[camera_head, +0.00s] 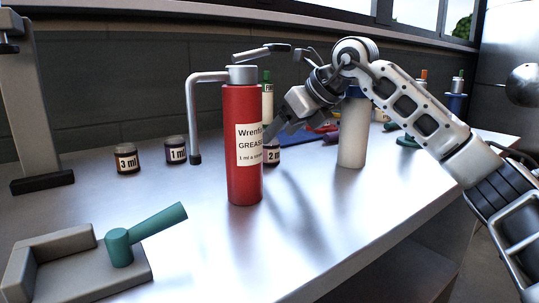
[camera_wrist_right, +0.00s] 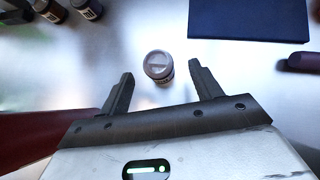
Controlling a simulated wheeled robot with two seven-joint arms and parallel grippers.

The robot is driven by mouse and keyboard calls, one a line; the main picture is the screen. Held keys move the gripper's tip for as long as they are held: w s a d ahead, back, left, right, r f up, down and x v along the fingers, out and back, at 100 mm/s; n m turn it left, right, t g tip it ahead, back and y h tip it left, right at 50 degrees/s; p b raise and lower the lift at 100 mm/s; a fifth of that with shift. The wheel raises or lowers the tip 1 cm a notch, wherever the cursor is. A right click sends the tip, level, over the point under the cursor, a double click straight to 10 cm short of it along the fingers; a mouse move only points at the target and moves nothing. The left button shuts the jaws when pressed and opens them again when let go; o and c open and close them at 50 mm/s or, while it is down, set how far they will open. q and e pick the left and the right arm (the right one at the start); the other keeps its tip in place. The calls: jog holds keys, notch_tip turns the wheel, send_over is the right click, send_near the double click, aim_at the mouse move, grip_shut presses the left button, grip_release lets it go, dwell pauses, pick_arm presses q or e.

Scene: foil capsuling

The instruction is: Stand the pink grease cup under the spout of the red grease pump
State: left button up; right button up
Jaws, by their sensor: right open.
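The red grease pump (camera_head: 243,185) stands upright on the metal bench, its grey spout (camera_head: 194,120) bending down on the left. A small labelled cup marked 2 ml (camera_head: 271,155) is partly hidden behind the pump. In the right wrist view a pinkish cup (camera_wrist_right: 158,66) stands upright, just beyond and between the fingertips; it appears to be this same cup. My right gripper (camera_head: 277,132) is open and empty, behind and right of the pump; its spread fingers show in the right wrist view (camera_wrist_right: 160,85). The bench below the spout is bare. My left gripper is not in view.
A white cylinder (camera_head: 352,135) stands right of my gripper. A teal-handled fixture (camera_head: 120,248) sits at the front left. A dark blue flat object (camera_wrist_right: 248,20) lies beyond the pinkish cup.

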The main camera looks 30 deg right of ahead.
aim_at(270, 150)
jog(key=b+x, duration=0.1)
jog(key=x, duration=0.4)
jog(key=shift+a+f+b, duration=0.1)
jog(key=shift+a+b, duration=0.1)
jog(key=shift+b, duration=0.15)
jog(key=c, duration=1.1)
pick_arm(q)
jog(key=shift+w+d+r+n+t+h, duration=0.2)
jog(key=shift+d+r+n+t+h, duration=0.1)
pick_arm(e)
jog(key=shift+c, duration=0.4)
